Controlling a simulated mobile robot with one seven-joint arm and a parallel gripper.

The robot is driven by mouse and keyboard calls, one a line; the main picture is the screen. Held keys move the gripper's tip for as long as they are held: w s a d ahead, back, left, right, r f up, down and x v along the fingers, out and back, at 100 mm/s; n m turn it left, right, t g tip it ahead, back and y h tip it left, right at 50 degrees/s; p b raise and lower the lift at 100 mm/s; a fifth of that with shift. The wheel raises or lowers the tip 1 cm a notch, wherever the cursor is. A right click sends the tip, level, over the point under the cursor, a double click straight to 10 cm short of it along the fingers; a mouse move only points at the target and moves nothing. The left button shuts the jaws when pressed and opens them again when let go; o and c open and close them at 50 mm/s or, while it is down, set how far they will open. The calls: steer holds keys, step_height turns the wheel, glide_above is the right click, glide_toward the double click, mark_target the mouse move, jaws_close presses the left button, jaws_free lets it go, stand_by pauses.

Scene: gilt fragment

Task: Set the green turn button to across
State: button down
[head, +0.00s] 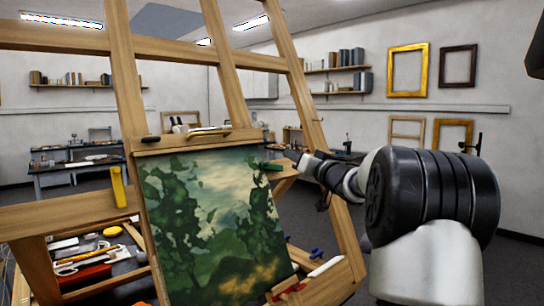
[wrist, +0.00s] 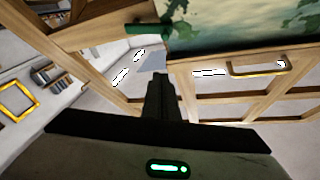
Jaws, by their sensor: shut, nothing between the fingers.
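The green turn button (head: 269,166) sits at the right edge of the landscape painting (head: 210,225) on the wooden easel. Its bar lies roughly level in the head view, with its left end at the canvas edge. In the wrist view the green button (wrist: 148,29) shows at the top, beside the canvas (wrist: 235,25). My gripper (head: 306,160) is to the right of the button with a small gap in the picture. In the wrist view my gripper (wrist: 158,82) has its dark fingers together and empty, below the button. Contact is not visible.
The easel's right upright (head: 318,140) stands close to my gripper. A yellow piece (head: 118,187) is on the left beam. Red (head: 285,291) and blue (head: 316,252) pieces are near the lower right. A cluttered worktop (head: 85,258) lies behind the easel at lower left.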

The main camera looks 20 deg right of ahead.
steer(key=r+p, duration=0.1)
steer(key=p, duration=0.1)
glide_above(271, 167)
steer(key=s, duration=0.4)
steer(key=shift+s+a+f+b, duration=0.1)
steer(key=shift+a+f+b, duration=0.2)
steer(key=shift+f, duration=0.6)
steer(key=shift+s+a+f+b, duration=0.15)
steer(key=shift+f+b, duration=0.1)
steer(key=shift+f, duration=0.6)
steer(key=shift+a, duration=0.1)
